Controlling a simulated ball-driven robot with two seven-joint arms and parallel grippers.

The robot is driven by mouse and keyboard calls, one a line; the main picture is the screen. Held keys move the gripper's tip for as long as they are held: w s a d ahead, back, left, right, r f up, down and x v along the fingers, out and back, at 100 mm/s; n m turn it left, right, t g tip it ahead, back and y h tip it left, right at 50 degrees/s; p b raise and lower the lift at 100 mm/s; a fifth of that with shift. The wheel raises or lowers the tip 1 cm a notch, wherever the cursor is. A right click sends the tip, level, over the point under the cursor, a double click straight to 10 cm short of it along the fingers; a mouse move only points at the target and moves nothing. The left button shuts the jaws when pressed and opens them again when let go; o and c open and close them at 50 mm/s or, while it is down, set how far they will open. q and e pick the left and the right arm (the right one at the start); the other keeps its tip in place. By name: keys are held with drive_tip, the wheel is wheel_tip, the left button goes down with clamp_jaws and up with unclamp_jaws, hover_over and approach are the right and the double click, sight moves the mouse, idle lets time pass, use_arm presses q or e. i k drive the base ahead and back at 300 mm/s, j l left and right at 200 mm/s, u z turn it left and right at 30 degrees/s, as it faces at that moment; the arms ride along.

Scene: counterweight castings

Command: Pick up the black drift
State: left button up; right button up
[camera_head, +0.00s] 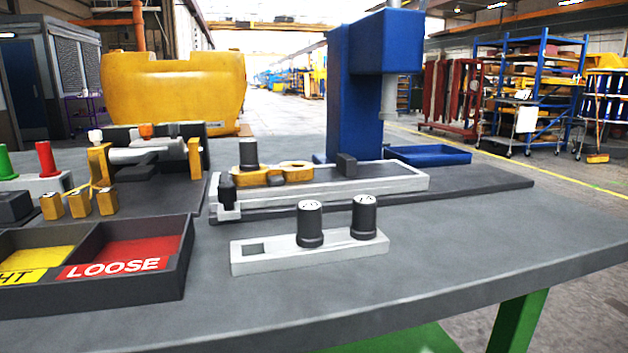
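Several dark cylinders show, and I cannot tell for sure which is the black drift. One dark cylinder (310,224) and another dark cylinder (364,217) stand upright in a white rack (310,259) near the middle of the table. Both have pale marks on top. The rack has an empty square hole at its left end. Another dark cylinder (248,153) stands on a yellow casting (262,178) in a white fixture (370,185) behind the rack. Neither of my grippers is in view.
A dark tray (188,262) with yellow and red "LOOSE" compartments lies at front left. A blue press (355,90) and blue bin (430,155) stand behind. A gauge fixture (150,150) and green and red pegs (46,160) are left. The table's right front is clear.

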sight(249, 147)
drive_tip(key=i+l, duration=0.2)
drive_tip(key=l, duration=0.15)
drive_tip(key=i+l, duration=0.15)
drive_tip(key=l, duration=0.15)
drive_tip(key=i+l, duration=0.2)
drive_tip(key=l, duration=0.15)
